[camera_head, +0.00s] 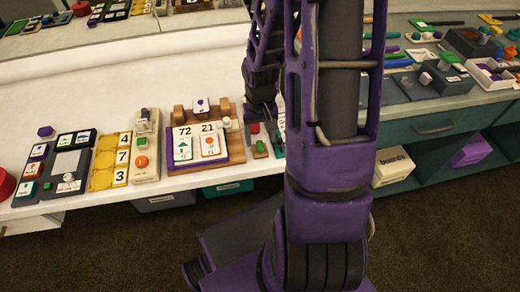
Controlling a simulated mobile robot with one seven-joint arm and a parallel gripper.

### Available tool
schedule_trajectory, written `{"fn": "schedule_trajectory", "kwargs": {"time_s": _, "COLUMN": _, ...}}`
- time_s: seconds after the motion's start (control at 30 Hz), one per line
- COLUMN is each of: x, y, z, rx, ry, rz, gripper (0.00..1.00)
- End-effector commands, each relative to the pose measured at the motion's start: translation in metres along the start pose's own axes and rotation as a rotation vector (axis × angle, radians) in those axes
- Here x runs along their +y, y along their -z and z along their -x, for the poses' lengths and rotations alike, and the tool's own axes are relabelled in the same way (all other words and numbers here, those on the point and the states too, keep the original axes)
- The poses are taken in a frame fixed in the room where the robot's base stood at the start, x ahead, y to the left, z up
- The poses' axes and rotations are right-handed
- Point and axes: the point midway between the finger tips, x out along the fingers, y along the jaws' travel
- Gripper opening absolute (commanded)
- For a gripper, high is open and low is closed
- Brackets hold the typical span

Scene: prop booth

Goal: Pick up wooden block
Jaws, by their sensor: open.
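Brown wooden pieces (181,116) stand behind and around a card display with the numbers 72 and 21, on the white counter. I cannot tell for sure which piece is the wooden block. My purple arm crosses the middle of the view. My dark gripper (262,112) is low over the counter, just right of the wooden pieces. It is open, but its fingertips are small, dark and partly hidden behind my arm. I cannot see anything held in it.
A yellow number board (109,161), a cream panel (146,146) and a dark tray (68,164) line the counter to the left. A red round thing (6,184) is at the left edge. Small items crowd the dark counter (400,97) at right. Bare white counter lies behind the props.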

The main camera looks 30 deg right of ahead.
Motion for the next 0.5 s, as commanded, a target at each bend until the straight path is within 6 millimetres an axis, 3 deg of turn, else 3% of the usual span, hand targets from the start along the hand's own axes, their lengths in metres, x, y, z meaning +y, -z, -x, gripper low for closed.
{"fn": "schedule_trajectory", "kwargs": {"time_s": 0.23, "x": -0.002, "y": -0.002, "z": -0.038, "rx": -0.004, "ry": 0.000, "rz": 0.003, "gripper": 0.70}}
{"fn": "schedule_trajectory", "kwargs": {"time_s": 0.5, "x": -0.001, "y": -0.001, "z": -0.044, "rx": 0.000, "ry": 0.000, "rz": 0.000, "gripper": 0.70}}
